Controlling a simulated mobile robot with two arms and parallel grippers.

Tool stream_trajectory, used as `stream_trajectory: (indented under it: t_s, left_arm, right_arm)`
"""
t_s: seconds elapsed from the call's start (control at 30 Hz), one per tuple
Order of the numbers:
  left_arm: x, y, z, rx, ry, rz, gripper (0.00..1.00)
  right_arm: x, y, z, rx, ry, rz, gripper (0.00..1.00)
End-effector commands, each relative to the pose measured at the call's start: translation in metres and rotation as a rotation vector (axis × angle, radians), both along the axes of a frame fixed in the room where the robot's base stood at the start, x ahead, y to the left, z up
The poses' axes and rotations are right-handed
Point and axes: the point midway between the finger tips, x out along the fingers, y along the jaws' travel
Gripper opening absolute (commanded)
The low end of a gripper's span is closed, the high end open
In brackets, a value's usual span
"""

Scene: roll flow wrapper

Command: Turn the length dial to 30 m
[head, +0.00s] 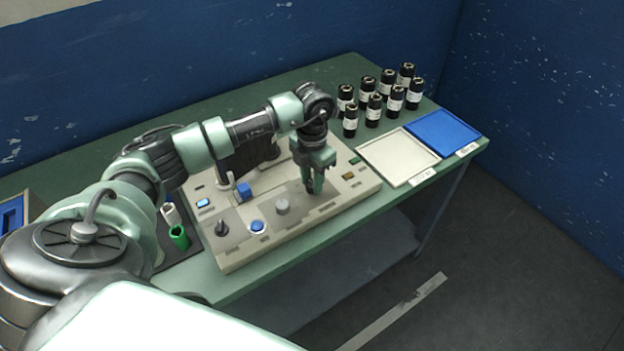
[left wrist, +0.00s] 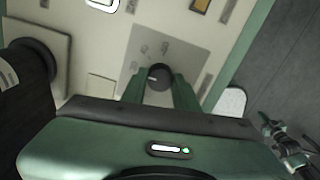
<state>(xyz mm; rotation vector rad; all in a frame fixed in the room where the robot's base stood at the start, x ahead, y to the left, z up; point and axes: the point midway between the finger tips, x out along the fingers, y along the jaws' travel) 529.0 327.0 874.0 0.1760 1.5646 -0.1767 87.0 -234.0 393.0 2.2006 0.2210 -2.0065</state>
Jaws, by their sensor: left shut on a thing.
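The control panel (head: 326,212) lies on the green table. In the left wrist view, a round black dial (left wrist: 160,73) sits on a grey plate (left wrist: 187,62) of the panel. A pale pointer line on it points roughly left in that view. Small marks stand around the dial, too small to read. My left gripper (head: 314,188) reaches down to the right part of the panel. In the left wrist view its two green fingers (left wrist: 160,84) are shut on the dial from both sides. In the head view the gripper mostly hides the dial. My right gripper is not in view.
The panel also carries another black knob (head: 221,228), a blue button (head: 257,227), a grey knob (head: 282,208) and a lit blue display (head: 203,203). A white tray (head: 398,157), a blue tray (head: 443,133) and several black cylinders (head: 367,90) stand to the right.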

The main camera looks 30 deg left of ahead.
Motion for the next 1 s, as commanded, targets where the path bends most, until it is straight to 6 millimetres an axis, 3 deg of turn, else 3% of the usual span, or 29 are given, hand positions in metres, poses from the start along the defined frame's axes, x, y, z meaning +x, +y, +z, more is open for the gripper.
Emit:
stream_trajectory:
  t_s: [0.4,0.43,0.5,0.83,1.0]
  left_arm:
    - [0.002,0.000,0.002,0.000,-0.005,0.008,0.00]
    - [0.002,0.000,0.002,0.000,-0.006,0.008,0.35]
    - [0.001,0.000,0.002,0.000,-0.005,0.008,0.51]
    - [0.001,0.000,0.002,-0.001,-0.003,0.007,0.51]
    - [0.002,0.001,0.021,0.001,-0.006,0.008,0.51]
  right_arm:
    - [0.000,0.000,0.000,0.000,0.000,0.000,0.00]
    - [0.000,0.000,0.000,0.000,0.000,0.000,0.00]
    - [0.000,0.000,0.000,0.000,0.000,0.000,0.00]
    - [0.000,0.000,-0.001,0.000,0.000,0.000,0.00]
    - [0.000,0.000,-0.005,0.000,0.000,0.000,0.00]
